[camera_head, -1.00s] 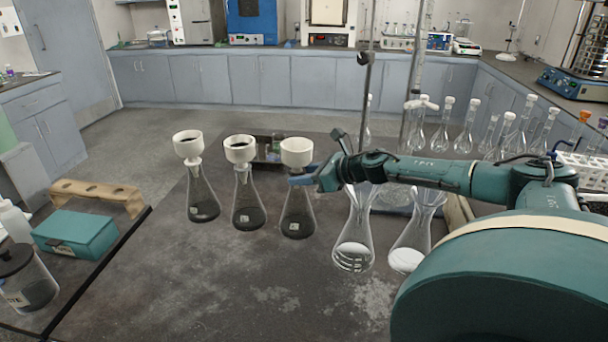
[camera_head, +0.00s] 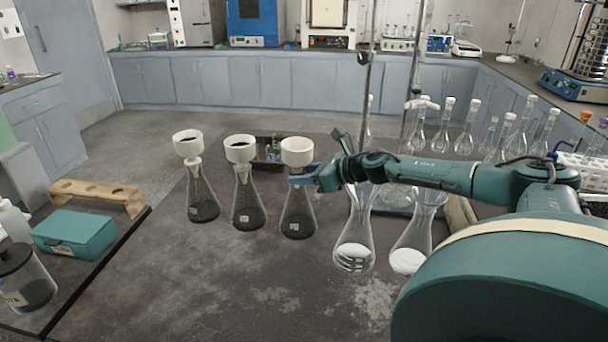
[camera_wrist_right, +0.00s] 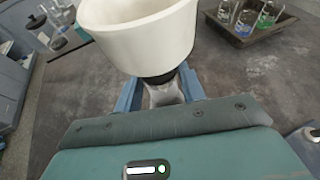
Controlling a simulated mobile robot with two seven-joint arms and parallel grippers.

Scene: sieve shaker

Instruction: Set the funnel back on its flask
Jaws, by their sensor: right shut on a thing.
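A white funnel (camera_head: 297,152) stands upright directly above the rightmost of the dark-bottomed conical flasks (camera_head: 297,216). My right gripper (camera_head: 298,180) reaches in from the right with its blue fingers at the funnel's lower part. In the right wrist view the funnel (camera_wrist_right: 140,35) fills the top, with a black stopper under its bowl. The right gripper (camera_wrist_right: 160,92) is shut around the pale part just below that stopper. The fingers hide the joint, so I cannot tell whether the funnel is seated in the flask neck. My left gripper is out of view.
Two similar flasks with white funnels (camera_head: 188,144) (camera_head: 240,149) stand close to the left. Clear flasks with white contents (camera_head: 354,250) (camera_head: 409,255) stand under my right arm. A tray of small bottles (camera_wrist_right: 262,40) lies behind. The front of the bench is clear.

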